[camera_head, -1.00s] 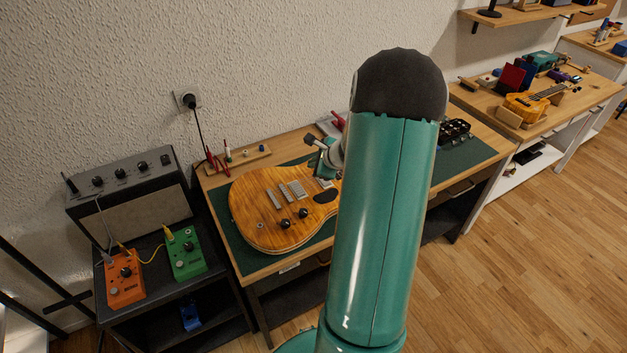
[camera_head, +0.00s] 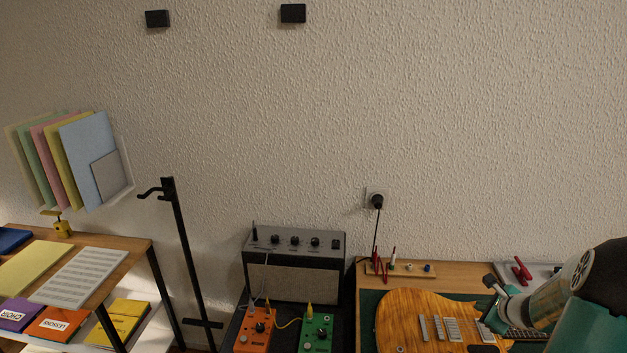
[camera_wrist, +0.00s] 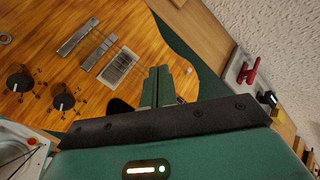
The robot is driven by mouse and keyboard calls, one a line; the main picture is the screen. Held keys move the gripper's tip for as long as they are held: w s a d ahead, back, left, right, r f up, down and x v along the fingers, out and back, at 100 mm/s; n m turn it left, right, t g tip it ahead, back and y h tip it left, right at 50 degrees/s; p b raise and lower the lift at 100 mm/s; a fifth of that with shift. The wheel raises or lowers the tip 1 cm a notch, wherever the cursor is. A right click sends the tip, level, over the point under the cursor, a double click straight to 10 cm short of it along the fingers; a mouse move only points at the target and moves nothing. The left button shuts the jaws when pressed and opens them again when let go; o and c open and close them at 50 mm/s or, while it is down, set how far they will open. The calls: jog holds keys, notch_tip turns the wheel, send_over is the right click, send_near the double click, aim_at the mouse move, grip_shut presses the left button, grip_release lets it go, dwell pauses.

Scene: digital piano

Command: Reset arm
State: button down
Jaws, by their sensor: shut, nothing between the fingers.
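My gripper (camera_wrist: 156,86) shows in the wrist view with its two green fingers together, shut and empty. It is over the flamed orange-brown electric guitar (camera_wrist: 95,50), close to the pickups; I cannot tell whether the fingertips touch the guitar. In the head view my arm reaches in from the lower right over the right side of the guitar (camera_head: 405,320). The guitar lies flat on a green mat on a wooden workbench (camera_head: 450,285). The arm hides its neck in the head view.
Left of the bench are a grey amplifier (camera_head: 295,268), an orange pedal (camera_head: 252,332) and a green pedal (camera_head: 318,335). A black stand (camera_head: 185,250) rises farther left, beside a table with books and sheets (camera_head: 80,278). Red-handled pliers (camera_wrist: 249,72) lie near the guitar.

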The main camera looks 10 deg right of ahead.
jog(key=a+r+n+g+y, duration=0.1)
jog(key=a+r+n, duration=0.4)
jog(key=a, duration=0.4)
jog(key=a+r+n+y, duration=0.1)
jog(key=a+r+n, duration=0.35)
jog(key=a, duration=0.35)
jog(key=a+r+n+g+y, duration=0.15)
jog(key=a+r+n, duration=0.3)
jog(key=a, duration=0.45)
jog(key=s+a+r+n, duration=0.2)
jog(key=s+a+n, duration=0.2)
jog(key=s, duration=0.2)
jog(key=s+a+r+n+h, duration=0.1)
jog(key=s+a+r+n, duration=0.1)
jog(key=s+a+n, duration=0.3)
jog(key=s+a+r+n+g+h, duration=0.1)
jog(key=s+a+r+n, duration=0.2)
jog(key=s+a+n, duration=0.1)
jog(key=shift+s+a+n, duration=0.4)
jog(key=shift+s+n, duration=0.2)
jog(key=shift+s, duration=0.7)
jog(key=shift+h, duration=0.25)
